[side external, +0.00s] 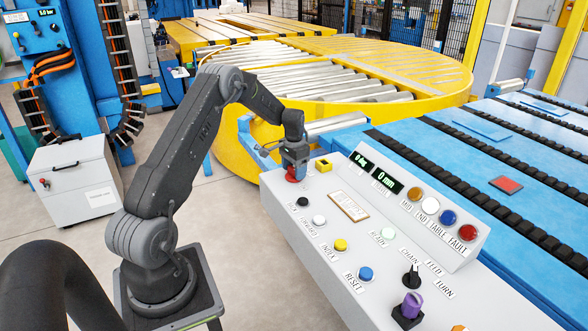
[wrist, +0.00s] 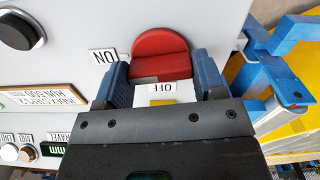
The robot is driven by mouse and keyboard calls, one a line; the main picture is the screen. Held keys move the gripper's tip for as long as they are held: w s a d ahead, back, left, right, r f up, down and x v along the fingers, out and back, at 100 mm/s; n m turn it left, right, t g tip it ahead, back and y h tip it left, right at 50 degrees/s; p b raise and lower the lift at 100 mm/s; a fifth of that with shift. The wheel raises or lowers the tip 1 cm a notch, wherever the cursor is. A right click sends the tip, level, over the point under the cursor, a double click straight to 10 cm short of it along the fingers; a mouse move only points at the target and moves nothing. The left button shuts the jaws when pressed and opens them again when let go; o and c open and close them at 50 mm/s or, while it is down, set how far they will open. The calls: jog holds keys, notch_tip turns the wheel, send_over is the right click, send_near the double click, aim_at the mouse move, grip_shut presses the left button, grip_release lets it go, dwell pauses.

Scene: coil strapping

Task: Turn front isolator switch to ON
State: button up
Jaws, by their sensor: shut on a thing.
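The red isolator switch (wrist: 160,55) is on the grey panel at the top centre of the wrist view. My gripper (wrist: 163,78) has its two blue fingers on either side of the switch's lower bar and is shut on it. An ON label (wrist: 103,57) lies left of the switch, and an OFF label (wrist: 162,88) lies just below it, between the fingers. In the side view my gripper (side external: 294,165) is at the panel's far left end, over the red switch (side external: 294,179), which it partly hides. Which label the switch points to I cannot tell.
The grey console (side external: 310,225) carries several buttons, a black selector (side external: 411,277) and a purple-topped control (side external: 411,304). A yellow block (side external: 323,165) sits close right of my gripper. A yellow roller turntable (side external: 420,80) and a blue conveyor (side external: 500,140) are behind.

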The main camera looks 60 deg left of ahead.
jog(key=shift+m, duration=0.7)
jog(key=o, duration=0.9)
notch_tip(320, 180, up, 14)
jog(key=shift+f, duration=0.1)
